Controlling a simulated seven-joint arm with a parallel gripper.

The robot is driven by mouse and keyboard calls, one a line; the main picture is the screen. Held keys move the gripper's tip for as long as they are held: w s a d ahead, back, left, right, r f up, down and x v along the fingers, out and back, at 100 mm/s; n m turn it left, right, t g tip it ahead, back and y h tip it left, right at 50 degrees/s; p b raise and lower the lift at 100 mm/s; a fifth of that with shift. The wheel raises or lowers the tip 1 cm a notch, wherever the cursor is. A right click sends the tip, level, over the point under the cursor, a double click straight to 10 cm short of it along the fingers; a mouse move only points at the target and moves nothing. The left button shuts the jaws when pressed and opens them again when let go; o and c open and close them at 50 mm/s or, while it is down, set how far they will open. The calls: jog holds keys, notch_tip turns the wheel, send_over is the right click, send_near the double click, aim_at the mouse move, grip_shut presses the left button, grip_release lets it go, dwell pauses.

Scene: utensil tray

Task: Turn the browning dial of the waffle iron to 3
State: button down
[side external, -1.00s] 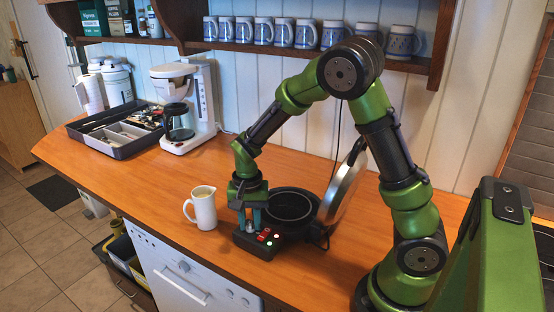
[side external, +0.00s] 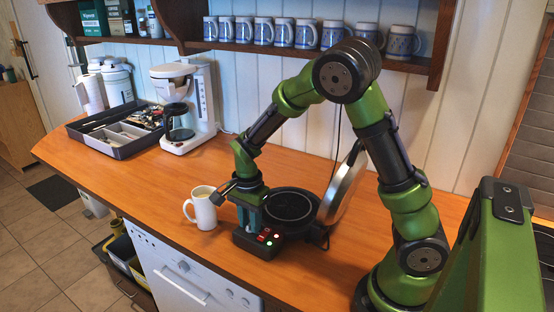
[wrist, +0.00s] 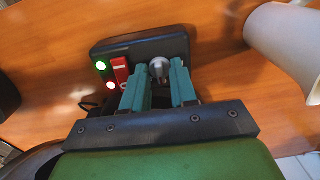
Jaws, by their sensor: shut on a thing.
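The waffle iron (side external: 291,206) stands on the counter with its lid (side external: 343,190) raised. Its black control box (side external: 257,243) faces the front edge and carries a red switch and lit lamps. In the wrist view the control box (wrist: 132,46) shows the grey browning dial (wrist: 159,68) at its right end. My gripper (side external: 249,226) points down over the control box. In the wrist view my gripper (wrist: 160,78) has its teal fingers on both sides of the dial, shut on it. The dial's markings and setting cannot be read.
A coffee maker (side external: 187,105) and a utensil tray (side external: 119,150) stand further left. Counter between tray and jug is clear.

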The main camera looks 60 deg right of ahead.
dwell(0.4)
jog(key=c, duration=1.2)
grip_release()
notch_tip(320, 180, up, 17)
jog(key=s+a+n+t, duration=0.2)
jog(key=s+n, duration=0.2)
jog(key=s+a+r+n+t+y, duration=0.1)
jog(key=s+n+t, duration=0.1)
jog(key=s+n, duration=0.3)
jog(key=s+a+r+n+t+y, duration=0.1)
jog(key=s+a+n+t, duration=0.1)
jog(key=s+n, duration=0.3)
jog(key=shift+a+r+t, duration=0.25)
jog(key=shift+a+t, duration=0.1)
jog(key=shift+t, duration=0.25)
